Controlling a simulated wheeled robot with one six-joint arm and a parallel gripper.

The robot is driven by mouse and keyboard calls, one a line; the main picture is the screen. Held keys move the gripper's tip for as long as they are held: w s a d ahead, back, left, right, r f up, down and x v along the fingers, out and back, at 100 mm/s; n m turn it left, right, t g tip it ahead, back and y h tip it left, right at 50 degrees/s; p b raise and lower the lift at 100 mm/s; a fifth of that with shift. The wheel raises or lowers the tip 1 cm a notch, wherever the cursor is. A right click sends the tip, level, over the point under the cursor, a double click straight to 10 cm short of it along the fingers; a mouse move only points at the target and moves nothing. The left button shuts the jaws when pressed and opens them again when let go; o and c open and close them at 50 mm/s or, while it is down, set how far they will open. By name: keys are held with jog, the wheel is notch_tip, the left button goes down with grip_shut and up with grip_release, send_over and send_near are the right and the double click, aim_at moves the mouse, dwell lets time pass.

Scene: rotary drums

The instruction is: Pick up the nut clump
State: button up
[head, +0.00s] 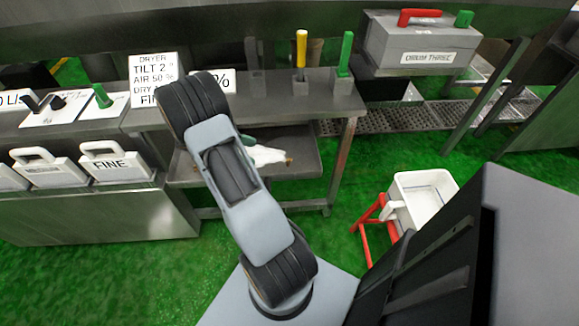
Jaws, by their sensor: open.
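I cannot make out a nut clump for certain. A pale, flattish thing (266,156) lies on the lower shelf (305,165) of the metal bench, with a small brownish bit at its right end. A green piece (248,140) shows just behind it, partly covered by my arm. My arm rises from the bottom middle and leans up and left across the bench, hiding part of the shelf. My gripper does not show in the head view.
A yellow-handled tool (301,50) and a green-handled tool (345,55) stand on the bench top. A grey "DRUM THREE" box (425,42) is at upper right. A white bin (425,200) on a red stand is at right. Green floor lies open between.

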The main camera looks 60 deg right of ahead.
aim_at(287, 160)
jog(key=x, duration=1.3)
jog(key=shift+s+d+f+b, duration=0.15)
jog(key=shift+s+d+b, duration=0.1)
jog(key=shift+b, duration=0.15)
jog(key=shift+w, duration=0.1)
jog(key=shift+c, duration=0.2)
jog(key=c, duration=1)
